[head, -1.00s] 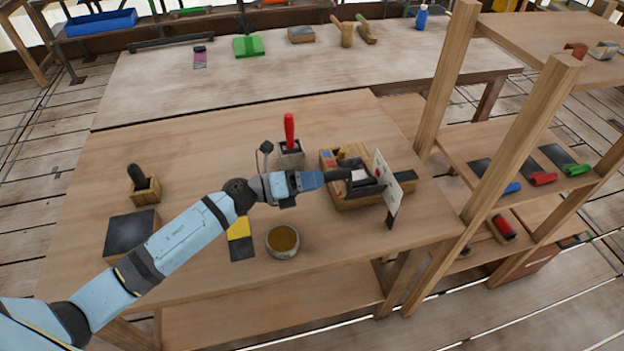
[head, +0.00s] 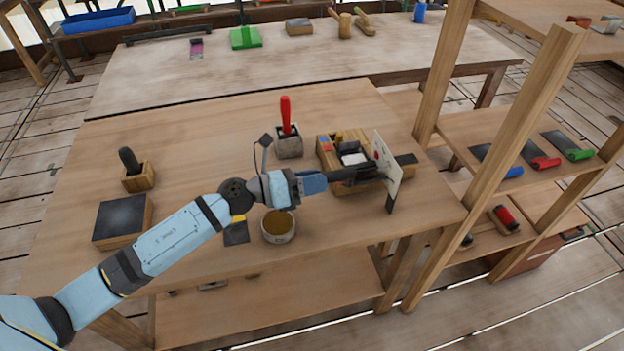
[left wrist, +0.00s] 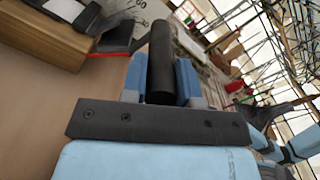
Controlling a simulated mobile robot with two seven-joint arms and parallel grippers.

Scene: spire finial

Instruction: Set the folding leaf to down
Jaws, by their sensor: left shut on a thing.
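My left gripper (head: 352,176) is at the near side of a wooden box (head: 326,150) on the workbench. It is shut on a black cylindrical handle (left wrist: 160,62), which stands between the fingers in the left wrist view. A white upright panel (head: 384,160) with small red marks stands at the box's right side, close beyond the fingertips. I cannot tell which part is the folding leaf, or what the handle joins. The arm hides part of the box's near side. My right gripper is not in view.
A grey block with a red handle (head: 286,116), a round pot (head: 279,226), a dark-topped block (head: 123,218) and a wooden holder (head: 139,176) stand on the bench (head: 200,130). Wooden shelves (head: 505,200) rise close on the right. The bench's far left is mostly clear.

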